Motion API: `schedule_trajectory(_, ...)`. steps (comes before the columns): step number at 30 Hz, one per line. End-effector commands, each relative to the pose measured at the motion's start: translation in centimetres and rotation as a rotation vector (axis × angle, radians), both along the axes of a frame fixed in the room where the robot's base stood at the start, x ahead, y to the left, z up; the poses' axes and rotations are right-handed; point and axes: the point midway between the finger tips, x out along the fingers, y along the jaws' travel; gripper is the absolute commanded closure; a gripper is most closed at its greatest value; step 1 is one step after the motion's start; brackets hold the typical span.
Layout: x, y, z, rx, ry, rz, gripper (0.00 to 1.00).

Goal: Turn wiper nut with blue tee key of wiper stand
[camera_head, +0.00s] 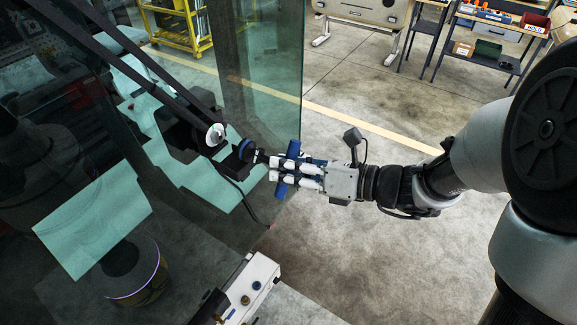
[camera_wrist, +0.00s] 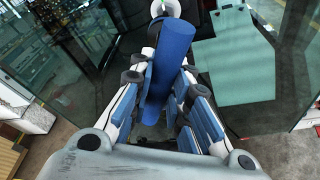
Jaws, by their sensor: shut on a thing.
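The blue tee key is held crosswise in my gripper (camera_head: 280,172). Its blue cross bar (camera_head: 282,190) sticks out above and below the fingers in the head view, and in the wrist view the blue bar (camera_wrist: 172,60) lies between the finger pads. My gripper is shut on it and points left toward the glass. A white round piece (camera_head: 215,134), likely at the wiper nut, sits at the lower end of the dark wiper arm (camera_head: 165,75). Whether the key touches the nut is unclear.
A large glass pane (camera_head: 262,60) stands close to my gripper's left. A white box with knobs (camera_head: 250,288) is below. Workbenches (camera_head: 490,40) and a yellow rack (camera_head: 180,25) stand far back. The floor between is clear.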

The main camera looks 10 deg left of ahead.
Motion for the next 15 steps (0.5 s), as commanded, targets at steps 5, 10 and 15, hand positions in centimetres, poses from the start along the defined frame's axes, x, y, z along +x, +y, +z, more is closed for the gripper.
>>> schedule_trajectory(5,0.5,1.4,-0.1,0.001,-0.002,0.005,1.0)
schedule_trajectory(10,1.1,2.9,0.0,0.0,-0.003,0.005,1.0)
schedule_trajectory(15,1.6,4.1,0.0,0.001,-0.002,0.005,1.0)
